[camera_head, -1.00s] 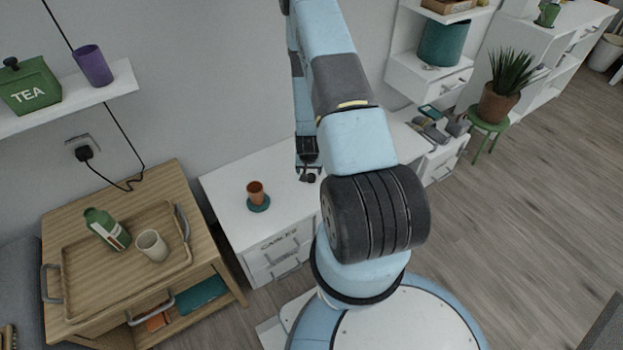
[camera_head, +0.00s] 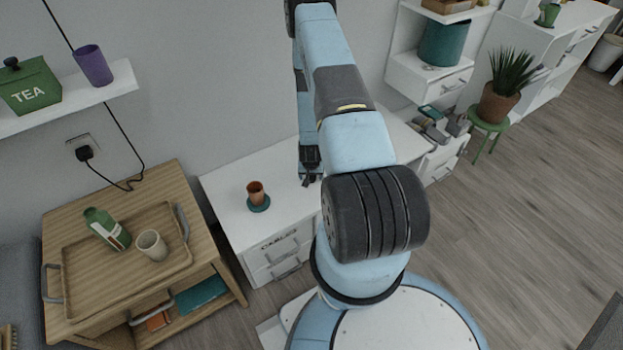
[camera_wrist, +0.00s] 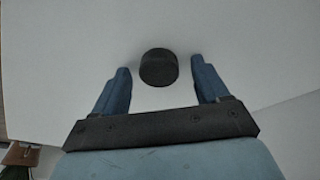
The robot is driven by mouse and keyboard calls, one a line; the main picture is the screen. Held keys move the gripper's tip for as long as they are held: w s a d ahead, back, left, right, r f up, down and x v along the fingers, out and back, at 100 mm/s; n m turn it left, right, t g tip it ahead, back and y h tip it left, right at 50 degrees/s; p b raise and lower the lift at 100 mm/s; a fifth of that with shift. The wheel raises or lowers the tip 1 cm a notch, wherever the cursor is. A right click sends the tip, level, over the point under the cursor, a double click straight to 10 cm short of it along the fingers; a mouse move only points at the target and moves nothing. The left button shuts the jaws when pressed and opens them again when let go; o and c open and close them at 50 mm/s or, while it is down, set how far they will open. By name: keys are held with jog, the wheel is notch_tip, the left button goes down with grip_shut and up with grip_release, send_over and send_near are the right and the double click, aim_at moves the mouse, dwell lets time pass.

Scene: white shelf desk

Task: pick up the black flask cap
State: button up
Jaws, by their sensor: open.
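The black flask cap (camera_wrist: 158,68) is a short dark cylinder on the white desk top (camera_wrist: 80,35). In the wrist view it lies between the two blue fingertips of my gripper (camera_wrist: 162,75), with a gap on each side. My gripper is open and empty, low over the desk. In the head view my gripper (camera_head: 311,181) is a small dark shape at the desk top, behind my arm; the cap cannot be clearly made out there.
Dark items (camera_head: 432,130) lie at the desk's right end, beyond my arm. A wooden cart (camera_head: 60,222) with a tray stands at the left.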

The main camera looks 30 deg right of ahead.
jog(key=c, duration=1.1)
